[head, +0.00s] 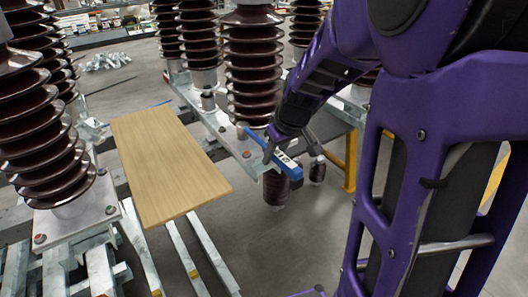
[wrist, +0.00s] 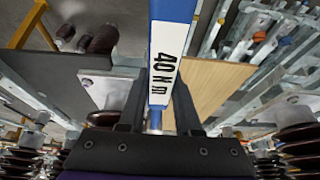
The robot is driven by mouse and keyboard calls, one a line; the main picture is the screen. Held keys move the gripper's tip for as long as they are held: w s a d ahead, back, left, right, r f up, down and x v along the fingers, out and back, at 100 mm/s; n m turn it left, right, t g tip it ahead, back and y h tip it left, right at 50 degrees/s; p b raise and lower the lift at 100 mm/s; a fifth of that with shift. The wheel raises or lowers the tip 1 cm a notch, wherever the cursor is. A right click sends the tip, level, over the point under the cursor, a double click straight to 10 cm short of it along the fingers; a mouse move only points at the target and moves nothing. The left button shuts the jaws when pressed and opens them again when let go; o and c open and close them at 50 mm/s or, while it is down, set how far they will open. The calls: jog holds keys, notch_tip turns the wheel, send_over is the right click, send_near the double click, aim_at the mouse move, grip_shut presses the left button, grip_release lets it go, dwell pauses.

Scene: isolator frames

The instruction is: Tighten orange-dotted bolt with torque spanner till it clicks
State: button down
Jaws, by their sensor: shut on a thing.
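A blue torque spanner (head: 289,165) with a white label shows in the head view, beside the grey steel frame. In the wrist view the spanner (wrist: 173,60) runs up from between the fingers and its label reads 40 N.m. My gripper (head: 272,150) is shut on the spanner; its dark fingers (wrist: 157,115) flank it in the wrist view. Several bolts sit on the steel frames, among them one with a reddish dot (head: 39,238) at the left. I cannot tell which bolt bears the orange dot. The spanner's working end is not clearly visible.
A wooden board (head: 165,165) lies across the frames left of my gripper. Tall brown ribbed insulators (head: 253,70) stand behind and at the left (head: 40,140). A yellow post (head: 351,160) stands right of the gripper. Bare grey floor (head: 290,240) shows below the gripper.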

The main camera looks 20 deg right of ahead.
jog(key=shift+s+d, duration=0.25)
jog(key=shift+f, duration=0.15)
notch_tip(320, 180, down, 3)
jog(key=shift+f+b, duration=0.2)
jog(key=shift+b, duration=0.95)
jog(key=shift+f, duration=1.1)
dwell(0.3)
